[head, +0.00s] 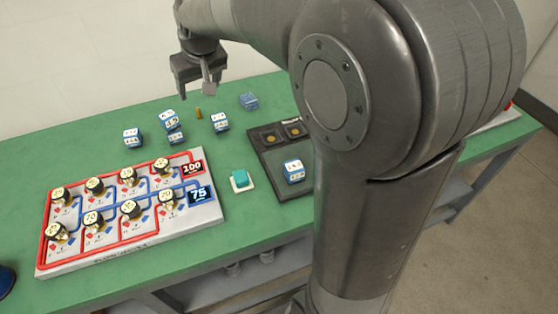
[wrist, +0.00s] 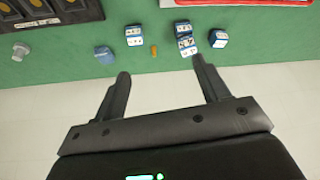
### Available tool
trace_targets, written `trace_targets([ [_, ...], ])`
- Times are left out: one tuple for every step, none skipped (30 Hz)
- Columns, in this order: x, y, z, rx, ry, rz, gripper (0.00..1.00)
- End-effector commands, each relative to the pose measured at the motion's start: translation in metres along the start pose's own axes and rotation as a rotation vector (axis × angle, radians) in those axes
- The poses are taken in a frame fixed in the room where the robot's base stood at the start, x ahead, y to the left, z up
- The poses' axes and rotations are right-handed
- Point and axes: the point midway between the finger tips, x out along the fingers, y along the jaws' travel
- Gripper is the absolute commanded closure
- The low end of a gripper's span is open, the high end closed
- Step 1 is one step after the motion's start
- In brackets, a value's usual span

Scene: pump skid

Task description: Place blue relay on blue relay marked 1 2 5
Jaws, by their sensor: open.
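Several blue-and-white relays with small markings stand on the green table; the digits are too small to read. In the head view one relay (head: 132,138) is at the left and another (head: 220,122) at the right of a middle group (head: 173,126) that looks stacked. A plainer, all-blue relay-like block (head: 249,101) lies farther right. Another blue-and-white relay (head: 293,172) sits on the dark panel. My gripper (head: 197,91) is open and empty above the table's far side. In the wrist view its open jaws (wrist: 161,78) have the middle group (wrist: 186,42) beyond the right finger.
A small yellow peg (head: 198,112) stands among the relays. A white board (head: 115,245) with red and blue lines and several knobs lies at the left front. A teal button (head: 240,179) sits beside the dark panel (head: 265,160).

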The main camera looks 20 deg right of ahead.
Motion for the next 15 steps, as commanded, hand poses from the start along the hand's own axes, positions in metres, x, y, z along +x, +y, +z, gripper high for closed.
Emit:
trace_targets([
  [-0.017, 0.004, 0.017, 0.015, 0.008, 0.007, 0.32],
  [-0.025, 0.006, 0.026, 0.024, 0.010, 0.011, 0.32],
  [-0.035, 0.009, 0.039, 0.034, 0.014, 0.016, 0.32],
  [-0.042, 0.010, 0.049, 0.042, 0.016, 0.019, 0.32],
  [-0.048, 0.012, 0.059, 0.051, 0.018, 0.023, 0.32],
  [-0.056, 0.014, 0.073, 0.063, 0.022, 0.029, 0.32],
  [-0.062, 0.015, 0.083, 0.071, 0.024, 0.033, 0.32],
  [-0.067, 0.016, 0.093, 0.079, 0.027, 0.037, 0.32],
  [-0.074, 0.017, 0.107, 0.089, 0.030, 0.043, 0.32],
  [-0.079, 0.018, 0.118, 0.097, 0.032, 0.048, 0.32],
  [-0.083, 0.019, 0.129, 0.106, 0.034, 0.052, 0.32],
  [-0.088, 0.020, 0.144, 0.117, 0.037, 0.058, 0.32],
  [-0.091, 0.020, 0.154, 0.125, 0.039, 0.062, 0.32],
  [-0.094, 0.020, 0.165, 0.133, 0.042, 0.067, 0.32],
  [-0.098, 0.021, 0.180, 0.144, 0.045, 0.073, 0.32],
])
